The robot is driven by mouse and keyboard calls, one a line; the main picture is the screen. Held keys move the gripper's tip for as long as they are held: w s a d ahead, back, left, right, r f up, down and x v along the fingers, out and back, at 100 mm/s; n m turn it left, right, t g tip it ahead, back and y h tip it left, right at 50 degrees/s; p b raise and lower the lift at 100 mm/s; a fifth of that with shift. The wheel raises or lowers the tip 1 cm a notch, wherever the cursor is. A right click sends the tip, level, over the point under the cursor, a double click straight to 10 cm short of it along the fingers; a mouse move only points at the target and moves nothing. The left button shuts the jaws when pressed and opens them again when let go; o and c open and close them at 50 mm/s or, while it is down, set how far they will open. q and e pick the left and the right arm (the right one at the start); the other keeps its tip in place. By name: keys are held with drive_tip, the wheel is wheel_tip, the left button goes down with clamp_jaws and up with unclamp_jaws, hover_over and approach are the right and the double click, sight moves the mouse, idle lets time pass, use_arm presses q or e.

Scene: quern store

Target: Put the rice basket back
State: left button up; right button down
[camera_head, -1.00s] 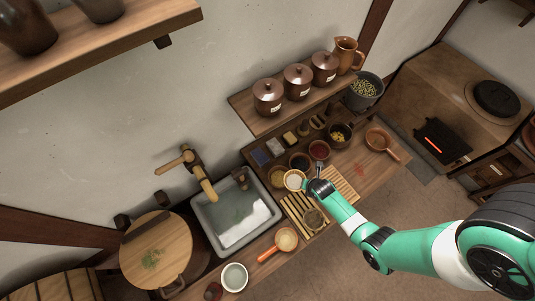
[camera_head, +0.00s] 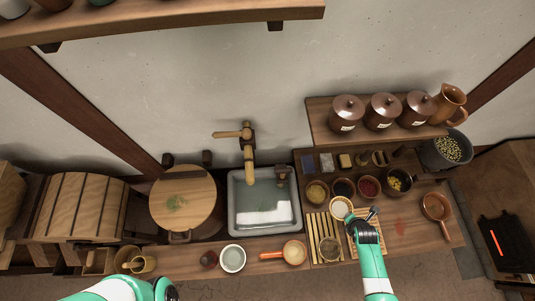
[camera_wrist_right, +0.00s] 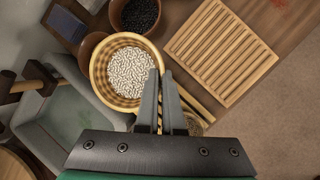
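The rice basket (camera_head: 340,208) is a round woven bowl of white rice, in front of the row of small bowls in the head view. In the right wrist view the basket (camera_wrist_right: 98,76) fills the upper left middle, upright. My right gripper (camera_wrist_right: 161,72) has its fingers close together at the basket's right rim, one inside and one outside, and looks shut on that rim. In the head view the right gripper (camera_head: 369,213) is just right of the basket. Whether the basket's bottom touches anything is hidden. My left arm shows at the bottom left, its gripper out of view.
Two slatted racks, left (camera_head: 314,238) and right (camera_head: 352,246), lie in front; a small round strainer (camera_head: 329,249) is on the left one. Bowls of dark beans (camera_head: 343,188) and red contents (camera_head: 368,187) stand behind. The sink (camera_head: 234,215) is left, a pan (camera_head: 435,206) right.

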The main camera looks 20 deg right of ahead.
wheel_tip(320, 180, up, 4)
drive_tip(key=p, duration=0.3)
drive_tip(key=shift+f, duration=0.45)
